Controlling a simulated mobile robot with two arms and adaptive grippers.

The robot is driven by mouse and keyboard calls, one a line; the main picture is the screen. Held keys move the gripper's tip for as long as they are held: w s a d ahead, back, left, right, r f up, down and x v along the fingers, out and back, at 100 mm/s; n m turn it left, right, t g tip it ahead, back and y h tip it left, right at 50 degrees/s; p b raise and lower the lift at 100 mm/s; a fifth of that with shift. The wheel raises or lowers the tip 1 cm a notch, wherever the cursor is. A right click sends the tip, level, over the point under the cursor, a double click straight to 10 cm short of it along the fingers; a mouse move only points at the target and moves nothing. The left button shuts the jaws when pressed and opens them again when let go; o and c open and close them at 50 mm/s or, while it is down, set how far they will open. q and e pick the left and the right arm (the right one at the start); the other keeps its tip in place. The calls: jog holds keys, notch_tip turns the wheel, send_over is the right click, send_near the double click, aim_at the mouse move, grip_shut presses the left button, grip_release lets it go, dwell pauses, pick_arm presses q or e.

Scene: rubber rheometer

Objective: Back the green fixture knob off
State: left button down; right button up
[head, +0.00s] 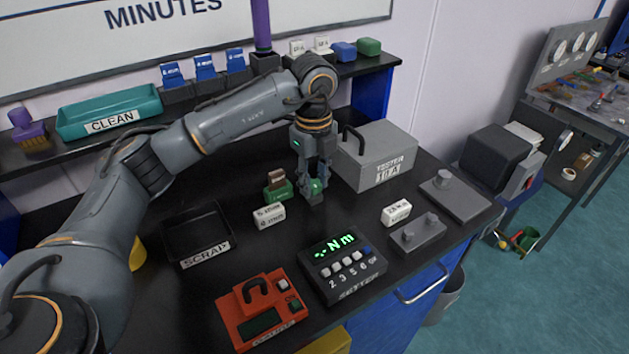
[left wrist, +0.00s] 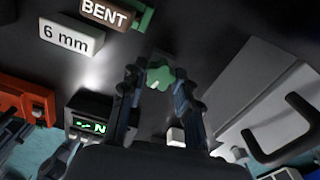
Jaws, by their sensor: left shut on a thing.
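The green knob (head: 317,186) sits low between the fingertips of my left gripper (head: 314,188), over the black bench top. In the left wrist view the lobed green knob (left wrist: 160,76) is between the tips of both fingers (left wrist: 158,82), and the gripper is shut on it. The fingers hide part of the knob and what is beneath it. A small green block (head: 278,193) with a brown tag stands just left of the gripper; the tag reads BENT in the left wrist view (left wrist: 104,13). My right gripper is not in view.
A grey TESTER case (head: 378,155) with a black handle stands close right of the gripper. A white label block (head: 269,216), a black SETTER box (head: 344,266) and a red device (head: 264,308) lie nearer. The SCRAP tray (head: 198,233) is left. Bare bench separates them.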

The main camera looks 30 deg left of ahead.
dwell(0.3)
pick_arm(q)
jog(key=n, duration=0.2)
jog(key=shift+n+p, duration=0.4)
jog(key=shift+f+n, duration=0.1)
jog(key=shift+n, duration=0.8)
jog(key=c, duration=1.1)
grip_release()
